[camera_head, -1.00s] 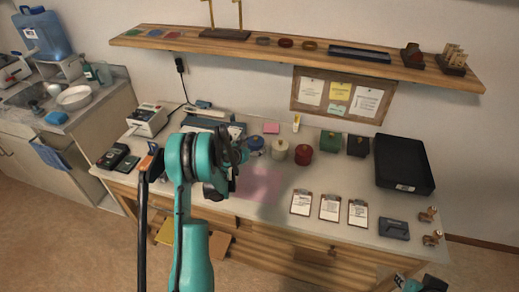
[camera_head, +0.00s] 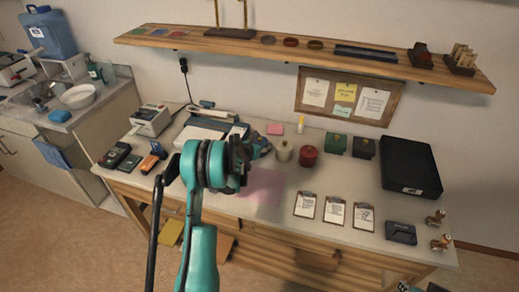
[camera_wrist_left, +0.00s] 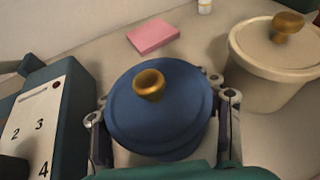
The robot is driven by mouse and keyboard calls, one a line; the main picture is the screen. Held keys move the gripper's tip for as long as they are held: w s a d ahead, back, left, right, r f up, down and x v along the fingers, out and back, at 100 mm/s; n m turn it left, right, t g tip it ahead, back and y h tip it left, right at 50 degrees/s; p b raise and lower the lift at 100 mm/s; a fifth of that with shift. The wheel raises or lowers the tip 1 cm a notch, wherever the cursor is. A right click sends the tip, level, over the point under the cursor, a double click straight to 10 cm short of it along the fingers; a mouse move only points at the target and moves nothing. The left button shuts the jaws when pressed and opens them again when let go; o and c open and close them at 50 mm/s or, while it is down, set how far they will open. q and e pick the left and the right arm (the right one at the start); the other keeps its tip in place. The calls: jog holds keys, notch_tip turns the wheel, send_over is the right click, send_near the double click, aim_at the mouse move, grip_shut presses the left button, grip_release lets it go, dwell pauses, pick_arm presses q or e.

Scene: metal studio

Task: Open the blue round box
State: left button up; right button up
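The blue round box (camera_wrist_left: 165,112) has a blue lid with a gold knob (camera_wrist_left: 149,85) and stands upright on the workbench in the left wrist view. The lid looks seated on it. My left gripper (camera_wrist_left: 163,108) is open around the box, one finger at its left side and one at its right. Whether the fingers touch it I cannot tell. In the head view my left gripper (camera_head: 246,158) largely hides the box. Only a sliver of my right arm shows at the bottom right edge of the head view; its gripper cannot be made out.
A cream round box (camera_wrist_left: 275,62) stands close right of the blue one. A red round box (camera_head: 308,156) is farther right. A pink pad (camera_wrist_left: 153,36) lies behind. A device with large numbers (camera_wrist_left: 42,128) is close on the left. Clipboards (camera_head: 334,210) lie toward the front.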

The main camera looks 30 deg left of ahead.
pick_arm(q)
jog(key=shift+c, duration=0.6)
notch_tip(320, 180, up, 10)
jog(key=p, duration=0.4)
jog(key=shift+o, duration=1.2)
jog(key=c, duration=0.8)
